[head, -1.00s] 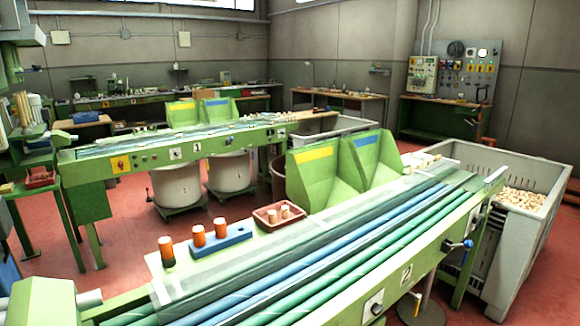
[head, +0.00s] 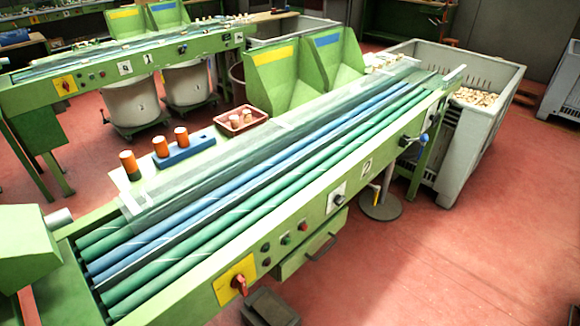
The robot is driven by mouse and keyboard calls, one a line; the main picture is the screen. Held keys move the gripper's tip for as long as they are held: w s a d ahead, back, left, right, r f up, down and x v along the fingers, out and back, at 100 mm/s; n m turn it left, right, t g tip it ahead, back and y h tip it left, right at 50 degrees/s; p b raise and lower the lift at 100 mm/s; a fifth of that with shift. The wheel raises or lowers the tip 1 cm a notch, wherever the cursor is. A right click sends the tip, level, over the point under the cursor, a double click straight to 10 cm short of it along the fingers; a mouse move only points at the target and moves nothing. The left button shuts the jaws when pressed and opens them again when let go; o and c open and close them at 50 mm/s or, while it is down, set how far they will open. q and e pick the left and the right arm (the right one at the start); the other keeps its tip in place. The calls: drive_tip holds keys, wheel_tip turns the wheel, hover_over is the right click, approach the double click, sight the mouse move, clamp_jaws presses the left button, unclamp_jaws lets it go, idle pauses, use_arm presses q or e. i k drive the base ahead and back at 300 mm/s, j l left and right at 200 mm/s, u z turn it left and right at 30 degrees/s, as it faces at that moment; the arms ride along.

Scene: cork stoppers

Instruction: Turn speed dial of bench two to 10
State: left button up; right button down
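Bench two is the green roller bench (head: 310,229) across the middle of the head view, with a plate (head: 367,166) bearing a 2 on its front face. A small dark dial on a white plate (head: 338,198) sits on that face, left of the number; it looks like the speed dial. Its marks and setting are too small to read. Neither of my grippers is in view.
The same face carries a red switch on a yellow plate (head: 239,283), several small buttons and a drawer (head: 309,245). A blue-handled lever (head: 423,138) juts out further right. A round stand (head: 380,205) is below. Red floor (head: 450,265) at right is clear.

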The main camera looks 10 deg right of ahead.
sight(339, 201)
drive_tip(key=u, duration=0.65)
drive_tip(key=l+u, duration=0.8)
drive_tip(key=l, duration=0.15)
drive_tip(key=l+u, duration=0.4)
drive_tip(key=k+l+u, duration=0.15)
drive_tip(key=l+u, duration=0.25)
drive_tip(key=l, duration=0.15)
